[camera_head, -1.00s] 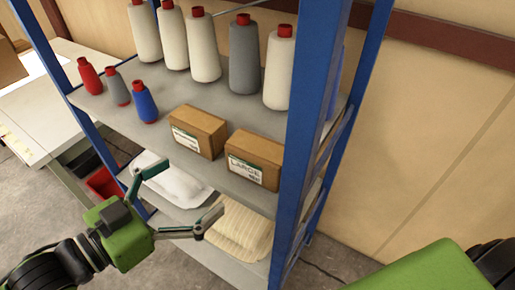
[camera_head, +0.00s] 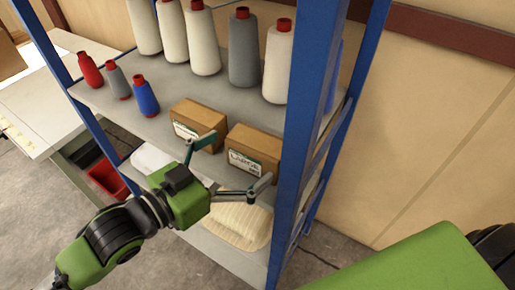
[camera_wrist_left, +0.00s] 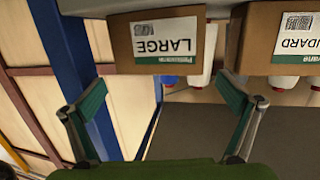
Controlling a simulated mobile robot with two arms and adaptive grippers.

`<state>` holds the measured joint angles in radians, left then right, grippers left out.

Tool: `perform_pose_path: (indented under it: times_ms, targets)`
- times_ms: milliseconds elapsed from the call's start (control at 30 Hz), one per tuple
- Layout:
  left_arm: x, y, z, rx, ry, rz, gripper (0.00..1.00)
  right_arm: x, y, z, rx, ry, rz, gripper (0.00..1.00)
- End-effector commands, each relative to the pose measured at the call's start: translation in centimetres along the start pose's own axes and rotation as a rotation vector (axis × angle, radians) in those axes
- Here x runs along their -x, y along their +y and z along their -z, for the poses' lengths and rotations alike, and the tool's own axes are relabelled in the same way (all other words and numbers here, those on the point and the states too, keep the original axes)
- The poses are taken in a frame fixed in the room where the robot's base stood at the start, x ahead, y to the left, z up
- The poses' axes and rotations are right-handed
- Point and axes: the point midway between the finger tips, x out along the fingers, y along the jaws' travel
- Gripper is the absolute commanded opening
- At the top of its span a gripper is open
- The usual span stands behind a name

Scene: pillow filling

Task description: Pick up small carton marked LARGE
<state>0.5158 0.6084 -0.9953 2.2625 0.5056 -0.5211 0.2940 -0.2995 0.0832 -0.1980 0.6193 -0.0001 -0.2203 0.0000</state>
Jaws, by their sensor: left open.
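The small brown carton marked LARGE (camera_head: 258,143) stands on the middle shelf, near its front edge by the right blue post. Its white label shows upside down in the wrist view (camera_wrist_left: 165,38). My left gripper (camera_head: 240,160) is open and empty in front of the carton, fingers pointing toward it. In the wrist view the open fingers (camera_wrist_left: 162,84) are apart, with the LARGE carton ahead between and beyond the tips. A second brown carton (camera_head: 200,117) stands to its left; its label partly reads "NDARD" in the wrist view (camera_wrist_left: 290,36). My right gripper is out of view.
Thread cones (camera_head: 203,42) stand behind the cartons, with small red, grey and blue spools (camera_head: 146,96) at the left. A blue post (camera_head: 306,110) rises close right of the LARGE carton. A cream folded pillow (camera_head: 240,222) lies on the shelf below.

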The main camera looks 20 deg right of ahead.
Motion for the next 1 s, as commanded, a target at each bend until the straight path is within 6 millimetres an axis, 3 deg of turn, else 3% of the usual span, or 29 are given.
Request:
perform_pose_path:
  times_ms: [33,200,500,633,1000]
  targets:
    - [-0.8,0.0,0.8,0.002,0.002,-0.001,1.00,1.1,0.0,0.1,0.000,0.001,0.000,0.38]
    - [-3.1,0.0,0.6,0.001,0.001,-0.001,1.00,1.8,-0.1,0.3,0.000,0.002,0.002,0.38]
    - [-3.6,-0.1,0.3,-0.001,0.001,0.000,1.00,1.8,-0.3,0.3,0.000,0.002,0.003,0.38]
    - [-3.6,-0.1,0.3,-0.001,0.001,0.000,0.69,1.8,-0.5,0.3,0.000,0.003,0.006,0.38]
    - [-3.6,-0.1,0.5,-0.002,0.002,0.000,0.68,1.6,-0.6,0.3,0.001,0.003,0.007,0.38]
